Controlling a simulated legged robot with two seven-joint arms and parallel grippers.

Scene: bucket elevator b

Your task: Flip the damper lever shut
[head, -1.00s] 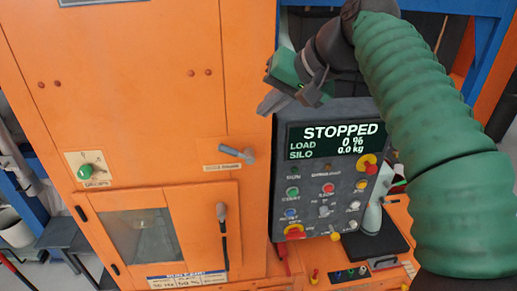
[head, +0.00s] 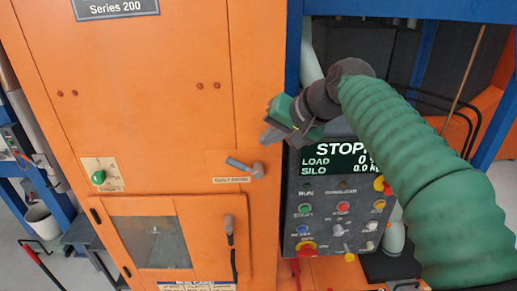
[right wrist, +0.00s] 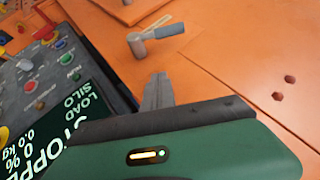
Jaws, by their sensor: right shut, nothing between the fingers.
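The damper lever (head: 246,168) is a short grey handle on a round pivot on the orange cabinet front. In the head view its handle points left, tipped slightly up, from the pivot. It also shows in the right wrist view (right wrist: 155,35), beyond the fingertips. My right gripper (head: 271,135) is shut and empty, above and slightly right of the lever. In the right wrist view the closed grey fingers (right wrist: 157,92) stay apart from the lever. My left gripper is not in view.
A control panel (head: 293,220) with buttons and a STOPPED display stands close right of the lever. Below the lever is a windowed door (head: 110,225) with a dark hanging handle (head: 229,228). A green knob (head: 98,177) is at left. The cabinet front above the lever is clear.

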